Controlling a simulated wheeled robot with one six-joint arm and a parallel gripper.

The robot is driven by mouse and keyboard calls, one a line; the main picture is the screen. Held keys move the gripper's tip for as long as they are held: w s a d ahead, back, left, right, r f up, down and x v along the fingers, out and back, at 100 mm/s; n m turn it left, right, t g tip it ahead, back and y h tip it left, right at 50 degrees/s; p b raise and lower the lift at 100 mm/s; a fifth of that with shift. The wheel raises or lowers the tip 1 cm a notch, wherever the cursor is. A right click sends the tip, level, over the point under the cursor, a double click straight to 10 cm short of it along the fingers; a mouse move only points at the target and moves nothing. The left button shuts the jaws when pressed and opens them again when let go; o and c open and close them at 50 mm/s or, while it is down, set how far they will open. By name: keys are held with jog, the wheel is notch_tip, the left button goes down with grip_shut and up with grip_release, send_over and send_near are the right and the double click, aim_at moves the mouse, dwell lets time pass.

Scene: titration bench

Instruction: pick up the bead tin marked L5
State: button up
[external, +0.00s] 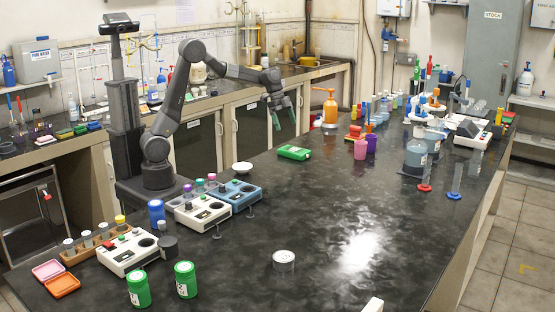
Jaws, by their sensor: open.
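Two round green tins (138,288) (185,280) with pale labels stand close together at the near left edge. A short silvery round tin (284,261) stands alone at the near middle. The marks on these are too small to read, so I cannot tell which, if any, is L5. My gripper is far from all of them.
White and blue instruments (128,250) (233,194), a blue jar (157,213) and pink and orange trays (48,270) line the left side. A green box (294,152) lies below my gripper. Bottles (416,152) crowd the far right. The bench middle is clear.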

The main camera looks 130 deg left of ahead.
jog(key=shift+c, duration=0.5)
jog(key=c, duration=0.3)
